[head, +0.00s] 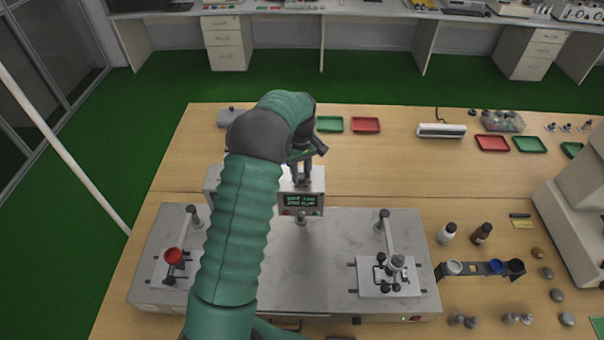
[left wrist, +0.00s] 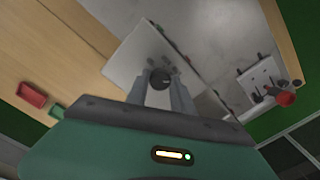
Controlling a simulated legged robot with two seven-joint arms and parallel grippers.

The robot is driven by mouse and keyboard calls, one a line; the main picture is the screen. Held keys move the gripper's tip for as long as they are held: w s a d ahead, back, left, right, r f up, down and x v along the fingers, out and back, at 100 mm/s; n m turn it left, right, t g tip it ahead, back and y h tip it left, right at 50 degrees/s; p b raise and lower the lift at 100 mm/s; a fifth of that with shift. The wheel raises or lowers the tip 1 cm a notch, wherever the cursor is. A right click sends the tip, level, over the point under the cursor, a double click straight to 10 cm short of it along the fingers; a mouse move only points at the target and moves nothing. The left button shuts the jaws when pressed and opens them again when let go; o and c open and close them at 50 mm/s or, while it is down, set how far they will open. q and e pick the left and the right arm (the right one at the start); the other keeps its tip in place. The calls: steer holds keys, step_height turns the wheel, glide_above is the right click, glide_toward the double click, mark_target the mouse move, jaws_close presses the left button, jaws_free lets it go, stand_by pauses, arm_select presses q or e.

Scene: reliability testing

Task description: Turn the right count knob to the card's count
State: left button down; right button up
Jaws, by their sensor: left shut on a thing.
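A grey control box (head: 316,184) with a small green-lit display (head: 300,201) stands behind the middle of the grey bench unit. The display's text is too small to read. My left gripper (head: 303,182) points down at the right part of the box top. In the left wrist view, my left gripper (left wrist: 163,88) has its fingers on a dark round knob (left wrist: 160,77) on the pale box top (left wrist: 137,55). My left arm hides much of the box's left part, so another knob there cannot be seen. I cannot make out a count card. My right gripper is not in view.
The grey bench unit (head: 330,265) carries a left fixture with a red cup (head: 174,256) and a right clamp fixture (head: 390,275). Bottles (head: 482,233) and a cup rack (head: 480,269) stand at the right. Red and green trays (head: 365,125) lie behind the box.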

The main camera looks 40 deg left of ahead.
arm_select(q)
steer(key=m, duration=0.3)
steer(key=shift+w+a+r+m, duration=0.2)
steer(key=shift+a+r+m, duration=0.05)
steer(key=shift+m, duration=1.75)
steer(key=c, duration=1.4)
jaws_free()
steer(key=shift+o, duration=1.3)
steer(key=shift+f, duration=0.1)
steer(key=shift+o, duration=0.2)
steer(key=shift+w+f, duration=0.1)
steer(key=shift+f, duration=0.05)
steer(key=shift+b, duration=0.3)
